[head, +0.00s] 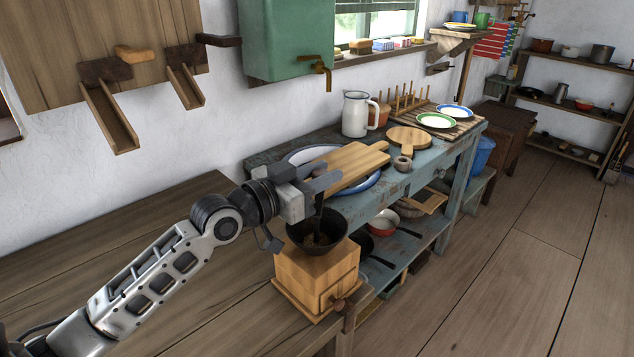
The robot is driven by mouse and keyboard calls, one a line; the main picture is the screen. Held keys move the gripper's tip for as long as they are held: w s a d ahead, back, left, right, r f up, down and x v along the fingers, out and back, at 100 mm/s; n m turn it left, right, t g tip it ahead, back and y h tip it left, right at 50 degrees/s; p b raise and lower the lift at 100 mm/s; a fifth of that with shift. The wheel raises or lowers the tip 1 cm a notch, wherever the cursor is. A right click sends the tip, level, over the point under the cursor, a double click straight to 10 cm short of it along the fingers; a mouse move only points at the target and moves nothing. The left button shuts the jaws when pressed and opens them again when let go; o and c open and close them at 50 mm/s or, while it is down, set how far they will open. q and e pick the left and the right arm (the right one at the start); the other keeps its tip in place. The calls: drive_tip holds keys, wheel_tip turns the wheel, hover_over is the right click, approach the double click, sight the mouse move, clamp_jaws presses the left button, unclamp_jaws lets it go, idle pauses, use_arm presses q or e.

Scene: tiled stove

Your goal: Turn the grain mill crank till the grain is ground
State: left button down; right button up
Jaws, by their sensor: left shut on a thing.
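The grain mill (318,275) is a light wooden box with a small drawer, standing at the right end of the brown wooden counter. Its dark hopper (340,228) sits on top, with some brown grain (318,240) low inside. My left gripper (322,183) is over the hopper's back rim, shut on the mill's crank (318,212). Only a dark upright part of the crank shows below the fingers; its grip is hidden by them. My right gripper is not in view.
Just behind my left gripper, a blue-grey table bears a cutting board (352,166) on a blue-rimmed dish, a white jug (355,114) and plates (436,121). Pans stand on its lower shelf. The brown counter (120,235) is clear to the left. The floor at right is open.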

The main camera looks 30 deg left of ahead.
use_arm(q)
drive_tip(key=shift+w+d+f+m+h+b, duration=0.15)
drive_tip(key=shift+f+m+h+b, duration=0.25)
drive_tip(key=shift+b, duration=0.45)
drive_tip(key=b, duration=0.1)
drive_tip(key=h+b, duration=0.1)
drive_tip(key=b, duration=0.1)
drive_tip(key=shift+d+r+m+g, duration=0.15)
drive_tip(key=shift+d+m+g, duration=0.15)
drive_tip(key=shift+m+g, duration=0.1)
drive_tip(key=shift+d+r+g+h+b, duration=0.1)
drive_tip(key=shift+r+g+h+b, duration=0.2)
drive_tip(key=shift+b, duration=0.65)
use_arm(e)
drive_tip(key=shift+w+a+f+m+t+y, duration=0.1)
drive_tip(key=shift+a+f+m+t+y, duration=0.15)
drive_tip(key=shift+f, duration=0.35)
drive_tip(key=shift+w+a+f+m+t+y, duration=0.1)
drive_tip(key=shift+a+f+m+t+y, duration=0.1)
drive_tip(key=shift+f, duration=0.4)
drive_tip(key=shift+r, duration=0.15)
use_arm(q)
drive_tip(key=c, duration=1.2)
unclamp_jaws()
